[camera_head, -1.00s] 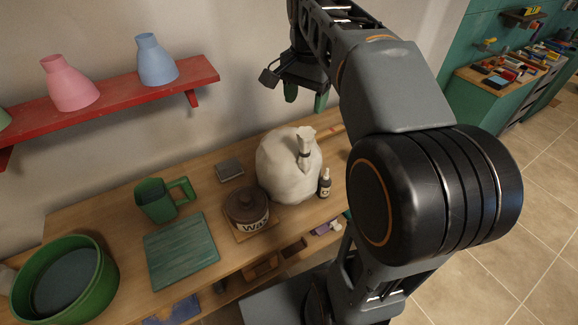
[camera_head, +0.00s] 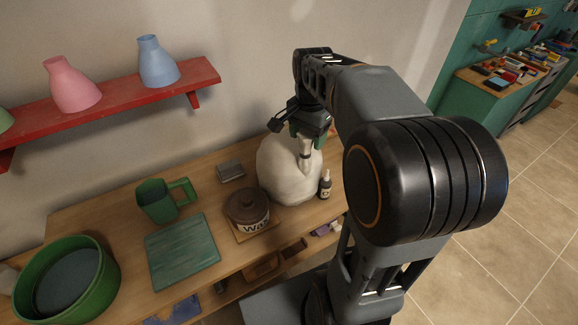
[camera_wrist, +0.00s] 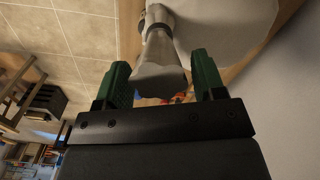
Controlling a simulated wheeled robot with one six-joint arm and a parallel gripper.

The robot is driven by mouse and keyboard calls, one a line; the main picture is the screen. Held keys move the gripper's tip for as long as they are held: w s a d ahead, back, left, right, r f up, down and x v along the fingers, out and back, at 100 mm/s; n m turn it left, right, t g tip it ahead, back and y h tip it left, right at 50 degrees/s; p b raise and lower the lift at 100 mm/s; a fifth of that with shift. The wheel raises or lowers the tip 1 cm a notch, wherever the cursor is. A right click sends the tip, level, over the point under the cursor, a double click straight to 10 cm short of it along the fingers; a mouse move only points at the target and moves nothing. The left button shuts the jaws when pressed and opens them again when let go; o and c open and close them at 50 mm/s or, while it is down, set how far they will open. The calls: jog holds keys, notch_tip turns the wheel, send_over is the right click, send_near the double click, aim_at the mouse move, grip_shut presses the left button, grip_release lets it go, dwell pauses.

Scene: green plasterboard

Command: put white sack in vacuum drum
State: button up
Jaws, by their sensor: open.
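The white sack (camera_head: 284,172) stands on the wooden bench, round and full, with its tied neck (camera_head: 306,155) pointing up. My gripper (camera_head: 309,138) is right above the sack, fingers down at the neck. In the wrist view the green fingers (camera_wrist: 162,76) are apart, with the sack's gathered top (camera_wrist: 158,66) between them; contact with either finger cannot be told. A round green tub (camera_head: 103,277) with a grey-blue inside stands at the bench's left end. It is the only drum-like thing I see, and no sack shows in it.
A brown wax pot (camera_head: 247,211) and a small dark bottle (camera_head: 325,184) stand close to the sack. A green mug (camera_head: 157,201), a green board (camera_head: 182,251) and a grey block (camera_head: 231,171) lie between sack and tub. A red shelf (camera_head: 130,105) with vases juts from the wall.

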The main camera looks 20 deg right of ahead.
jog(key=shift+f, duration=1.15)
jog(key=shift+c, duration=0.2)
grip_shut()
